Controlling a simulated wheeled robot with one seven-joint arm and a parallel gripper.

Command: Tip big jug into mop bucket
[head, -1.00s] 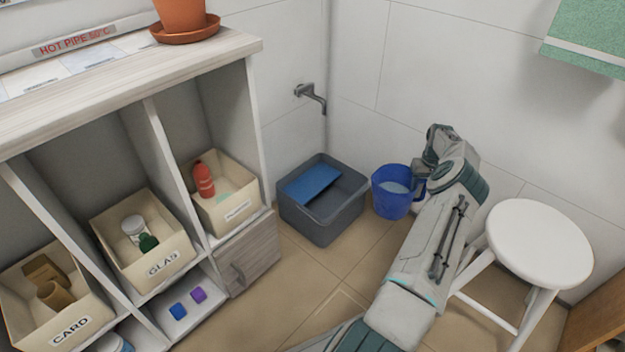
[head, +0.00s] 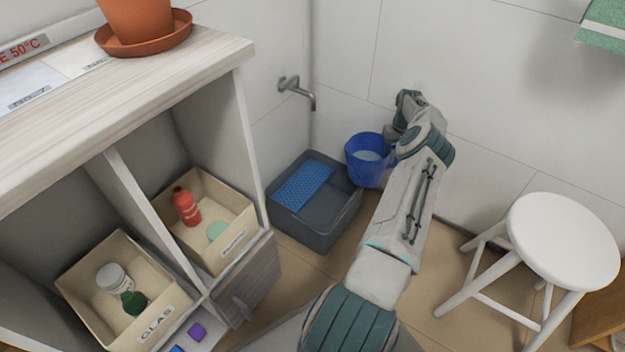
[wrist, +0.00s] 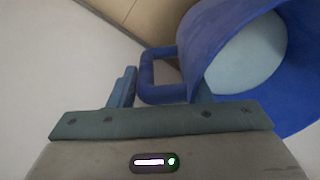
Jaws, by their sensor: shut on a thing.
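The big jug (head: 368,170) is blue, with pale liquid inside, and it is held up beside the right edge of the mop bucket. In the wrist view the jug (wrist: 196,62) shows its square handle and the pale liquid surface. My gripper (wrist: 160,92) is shut on the jug at its handle side; in the head view my gripper (head: 392,148) is partly hidden by my own wrist. The mop bucket (head: 318,232) is a grey rectangular tub on the floor in the corner. A blue perforated insert (head: 303,186) covers its left part, and its right part is open.
A wall tap (head: 297,88) is above and behind the bucket. A white stool (head: 563,240) stands on the right. A shelf unit (head: 150,85) with sorting bins (head: 225,225) stands on the left, close to the bucket. Floor in front of the bucket is clear.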

